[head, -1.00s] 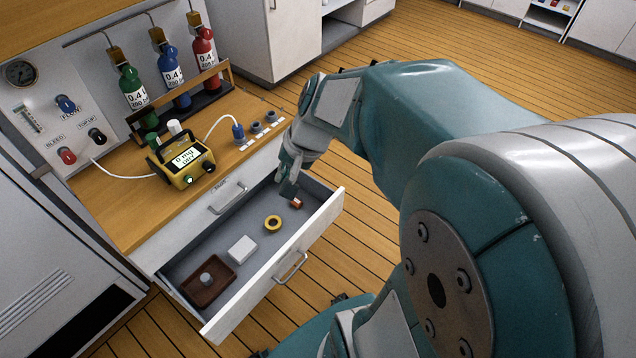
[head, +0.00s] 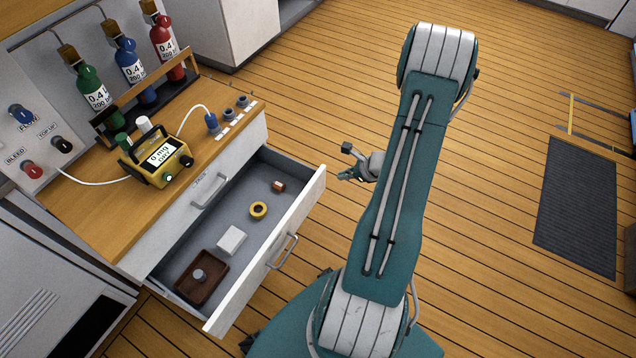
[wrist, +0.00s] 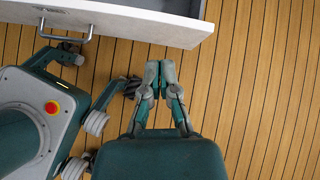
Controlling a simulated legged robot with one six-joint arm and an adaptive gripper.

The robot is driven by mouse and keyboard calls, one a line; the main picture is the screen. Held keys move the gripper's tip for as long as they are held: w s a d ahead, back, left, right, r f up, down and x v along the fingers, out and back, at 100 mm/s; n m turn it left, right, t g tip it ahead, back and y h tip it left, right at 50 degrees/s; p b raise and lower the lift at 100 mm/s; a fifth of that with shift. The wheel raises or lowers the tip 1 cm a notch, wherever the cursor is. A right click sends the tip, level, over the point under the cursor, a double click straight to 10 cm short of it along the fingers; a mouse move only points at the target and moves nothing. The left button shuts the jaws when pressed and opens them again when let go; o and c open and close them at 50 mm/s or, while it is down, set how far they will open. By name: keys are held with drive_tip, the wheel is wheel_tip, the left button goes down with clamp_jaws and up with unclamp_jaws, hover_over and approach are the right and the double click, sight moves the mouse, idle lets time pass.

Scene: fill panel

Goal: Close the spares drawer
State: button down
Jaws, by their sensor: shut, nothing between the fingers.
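The spares drawer (head: 303,211) stands pulled out from under the wooden worktop, with a metal bar handle (head: 284,251) on its white front. Inside are a copper-coloured piece, a yellow ring, a white box and a brown tray. My gripper (head: 346,160) is outside the drawer, to the right of its front and over the floor, touching nothing. In the wrist view the shut, empty fingers (wrist: 160,68) point toward the drawer front (wrist: 150,22), with a gap between. The drawer handle (wrist: 63,30) shows there at upper left.
A second bar handle (head: 209,190) is on the white panel above the drawer. A yellow meter (head: 157,158) with a white hose and several gas bottles are on the worktop. The wooden floor (head: 500,190) right of my arm is clear up to a dark mat (head: 580,205).

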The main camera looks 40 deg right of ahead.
wheel_tip(320, 180, down, 5)
drive_tip(key=s+d+m, duration=0.2)
drive_tip(key=s+m, duration=0.1)
approach(314, 184)
drive_tip(key=shift+h, duration=0.4)
drive_tip(key=x, duration=0.6)
drive_tip(key=shift+s+a+f, duration=0.2)
drive_tip(key=shift+f, duration=0.3)
drive_tip(key=shift+w+a, duration=0.1)
drive_tip(key=shift+w, duration=0.35)
drive_tip(key=shift+w, duration=0.1)
